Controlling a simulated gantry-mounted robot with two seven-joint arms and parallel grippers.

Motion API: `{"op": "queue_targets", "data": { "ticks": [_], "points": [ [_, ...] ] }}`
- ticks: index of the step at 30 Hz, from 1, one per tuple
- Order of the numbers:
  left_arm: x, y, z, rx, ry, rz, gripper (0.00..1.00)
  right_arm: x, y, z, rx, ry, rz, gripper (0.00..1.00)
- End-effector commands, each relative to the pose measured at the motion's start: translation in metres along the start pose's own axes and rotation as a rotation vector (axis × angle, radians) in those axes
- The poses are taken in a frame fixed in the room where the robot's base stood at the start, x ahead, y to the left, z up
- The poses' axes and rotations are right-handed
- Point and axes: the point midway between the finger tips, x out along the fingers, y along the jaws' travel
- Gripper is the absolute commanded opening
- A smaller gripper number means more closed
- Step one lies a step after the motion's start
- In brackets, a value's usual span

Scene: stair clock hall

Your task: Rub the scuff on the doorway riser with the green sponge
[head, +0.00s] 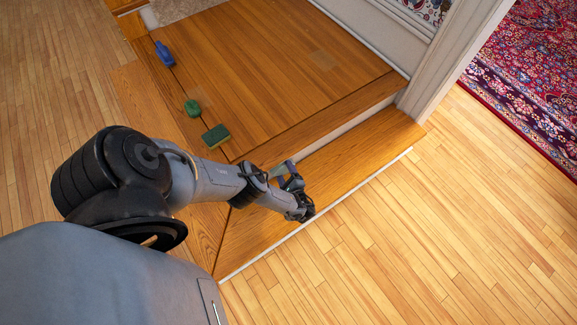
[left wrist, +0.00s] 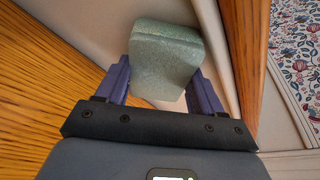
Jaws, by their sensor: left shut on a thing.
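A pale green sponge (left wrist: 165,58) is held between the two blue-violet fingers of my left gripper (left wrist: 160,85). In the left wrist view it is in front of the cream riser (left wrist: 95,30); I cannot tell whether they touch. In the head view my left gripper (head: 285,172) is low over the wooden step, by the white riser (head: 362,121) below the landing edge. No scuff can be made out; the sponge and gripper hide part of the riser. My right gripper is not in view.
On the landing (head: 290,60) are a blue bottle (head: 164,54), a green rounded item (head: 192,108) and a green-and-yellow sponge (head: 215,137). A white door post (head: 450,60) stands at the right, with a patterned red rug (head: 525,75) beyond. The lower floor is clear.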

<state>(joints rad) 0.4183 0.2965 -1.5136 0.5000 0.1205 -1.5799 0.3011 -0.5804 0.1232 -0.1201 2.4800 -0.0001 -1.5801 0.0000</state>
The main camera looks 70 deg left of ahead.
Motion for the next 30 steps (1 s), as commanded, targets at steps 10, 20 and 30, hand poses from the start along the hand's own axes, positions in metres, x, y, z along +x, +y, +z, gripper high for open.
{"op": "queue_targets", "data": {
  "ticks": [10, 20, 30],
  "points": [
    [-0.001, 0.0, -0.001, 0.0, -0.001, -0.001, 0.43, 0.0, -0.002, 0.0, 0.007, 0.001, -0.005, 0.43],
    [-0.026, 0.0, -0.009, -0.001, 0.001, 0.0, 0.43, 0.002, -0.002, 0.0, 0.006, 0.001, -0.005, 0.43],
    [-0.055, 0.0, -0.018, -0.001, 0.001, 0.0, 0.43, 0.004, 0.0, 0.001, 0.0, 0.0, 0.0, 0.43]
  ]
}}
